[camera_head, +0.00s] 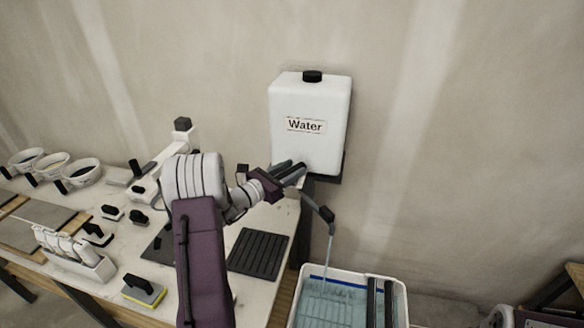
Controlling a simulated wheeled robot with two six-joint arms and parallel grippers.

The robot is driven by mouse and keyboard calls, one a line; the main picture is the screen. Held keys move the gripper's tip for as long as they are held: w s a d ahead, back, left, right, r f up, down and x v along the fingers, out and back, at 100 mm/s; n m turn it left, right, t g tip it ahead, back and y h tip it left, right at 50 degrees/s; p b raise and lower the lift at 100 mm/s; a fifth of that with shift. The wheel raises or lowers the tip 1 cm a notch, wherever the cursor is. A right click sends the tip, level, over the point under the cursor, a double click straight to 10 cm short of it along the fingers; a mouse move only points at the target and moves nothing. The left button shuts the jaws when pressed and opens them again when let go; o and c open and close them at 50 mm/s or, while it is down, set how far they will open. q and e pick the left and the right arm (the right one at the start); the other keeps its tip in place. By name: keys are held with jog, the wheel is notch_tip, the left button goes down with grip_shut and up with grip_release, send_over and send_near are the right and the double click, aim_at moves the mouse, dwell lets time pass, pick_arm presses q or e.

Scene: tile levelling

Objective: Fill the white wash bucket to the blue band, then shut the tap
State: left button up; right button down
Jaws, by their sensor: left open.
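The white water container (310,107), labelled "Water" with a black cap, stands on a dark support against the wall. A grey spout (317,205) comes from its lower front and a thin stream of water (328,249) runs down from it. The stream falls into the white wash bucket (398,284) below, which holds bluish water (335,302). A blue band (338,281) shows along the inside of its far wall. My left gripper (290,172) is open at the foot of the container, by the spout; it hides the tap handle. My right gripper is out of view.
Dark rollers (379,300) lie over the bucket's right part. The worktable (130,222) at left holds a black ribbed pad (258,251), a yellow sponge float (143,291), a white rack (75,255) and several bowls (82,172). The wall right of the container is clear.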

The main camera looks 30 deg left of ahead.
pick_arm(q)
jog(key=shift+w, duration=0.1)
grip_shut()
jog(key=shift+f, duration=0.1)
dwell(1.3)
